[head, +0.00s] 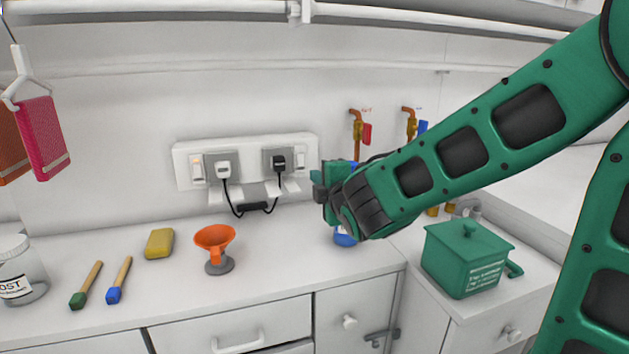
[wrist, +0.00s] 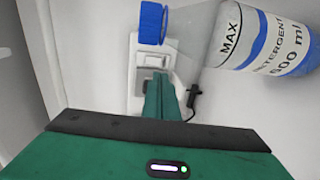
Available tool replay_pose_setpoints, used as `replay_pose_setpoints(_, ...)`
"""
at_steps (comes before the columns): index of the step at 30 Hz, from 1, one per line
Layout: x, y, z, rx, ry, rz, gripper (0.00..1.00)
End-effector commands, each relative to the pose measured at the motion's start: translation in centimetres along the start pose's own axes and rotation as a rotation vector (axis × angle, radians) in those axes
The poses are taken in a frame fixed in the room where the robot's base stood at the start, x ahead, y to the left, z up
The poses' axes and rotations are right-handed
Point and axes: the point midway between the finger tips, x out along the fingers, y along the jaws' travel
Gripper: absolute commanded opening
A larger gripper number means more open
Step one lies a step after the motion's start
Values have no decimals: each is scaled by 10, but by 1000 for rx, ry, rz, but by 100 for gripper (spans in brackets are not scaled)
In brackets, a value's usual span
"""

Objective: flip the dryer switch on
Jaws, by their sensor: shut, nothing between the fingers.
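A white wall panel (head: 245,143) carries two rocker switches, one at its left end (head: 197,169) and one at its right end (head: 300,157). I cannot tell which switch is the dryer's. My gripper (head: 317,184) is shut and empty, just right of the panel's right end. In the wrist view, my shut fingers (wrist: 161,92) point at a panel end with a switch (wrist: 149,59); contact cannot be told.
A detergent bottle (wrist: 268,40) with a blue cap (wrist: 152,23) is close to my fingers; my gripper mostly hides it in the head view. An orange funnel (head: 214,238), yellow sponge (head: 159,243) and green box (head: 467,262) stand on the counters.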

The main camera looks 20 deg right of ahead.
Motion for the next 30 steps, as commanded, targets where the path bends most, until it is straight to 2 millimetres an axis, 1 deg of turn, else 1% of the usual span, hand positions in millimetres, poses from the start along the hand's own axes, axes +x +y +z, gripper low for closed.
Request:
replay_pose_setpoints(1, 10, 0, 1, -1, -2, -1, 0)
replay_pose_setpoints(9, 58, -1, 1, -1, -2, 0, 0)
replay_pose_setpoints(15, 88, 0, 0, -1, -1, 0, 0)
replay_pose_setpoints(21, 105, 0, 0, 0, 0, 1, 0)
replay_pose_setpoints(30, 108, 0, -1, 0, 1, 1, 0)
